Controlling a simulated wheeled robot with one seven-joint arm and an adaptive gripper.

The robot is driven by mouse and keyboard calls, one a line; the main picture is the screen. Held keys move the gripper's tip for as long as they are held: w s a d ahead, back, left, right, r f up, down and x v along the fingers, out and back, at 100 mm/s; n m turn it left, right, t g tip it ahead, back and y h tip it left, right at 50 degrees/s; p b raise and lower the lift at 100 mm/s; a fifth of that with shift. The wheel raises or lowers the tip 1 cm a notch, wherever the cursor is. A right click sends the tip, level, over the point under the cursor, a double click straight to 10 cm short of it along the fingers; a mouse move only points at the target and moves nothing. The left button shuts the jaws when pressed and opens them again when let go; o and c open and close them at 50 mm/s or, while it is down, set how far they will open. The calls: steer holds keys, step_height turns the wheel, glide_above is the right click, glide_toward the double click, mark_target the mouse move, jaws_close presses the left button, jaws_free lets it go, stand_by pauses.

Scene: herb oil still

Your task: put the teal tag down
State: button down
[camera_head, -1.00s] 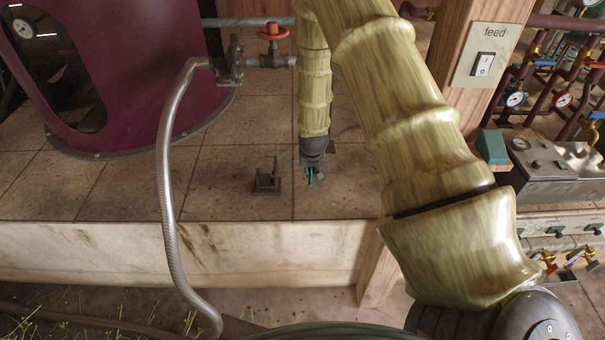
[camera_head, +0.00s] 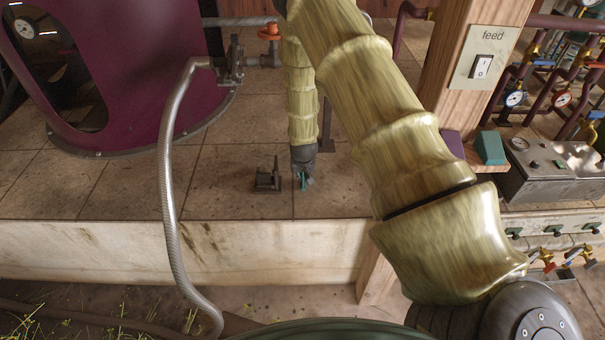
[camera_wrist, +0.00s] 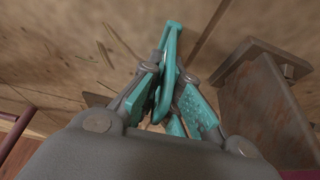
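The teal tag (camera_wrist: 170,52) is a slim teal piece between the two fingers of my gripper (camera_wrist: 172,98) in the wrist view, and its top end sticks out past the fingertips. The finger pads are teal too, so the edges of tag and pads partly merge. In the head view my gripper (camera_head: 303,182) points down just above or at the tiled ledge (camera_head: 235,205); I cannot tell whether the tag touches it. A bit of teal tag (camera_head: 302,183) shows there, mostly hidden by the fingers.
A dark metal bracket (camera_head: 268,181) stands on the ledge just left of my gripper; it is close at the right in the wrist view (camera_wrist: 262,105). A grey hose (camera_head: 166,170) hangs farther left. The maroon vessel (camera_head: 130,60) stands behind. Tiles right of my gripper look clear.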

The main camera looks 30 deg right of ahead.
steer(key=shift+f, duration=0.15)
steer(key=c, duration=1.6)
jaws_free()
steer(key=shift+c, duration=0.2)
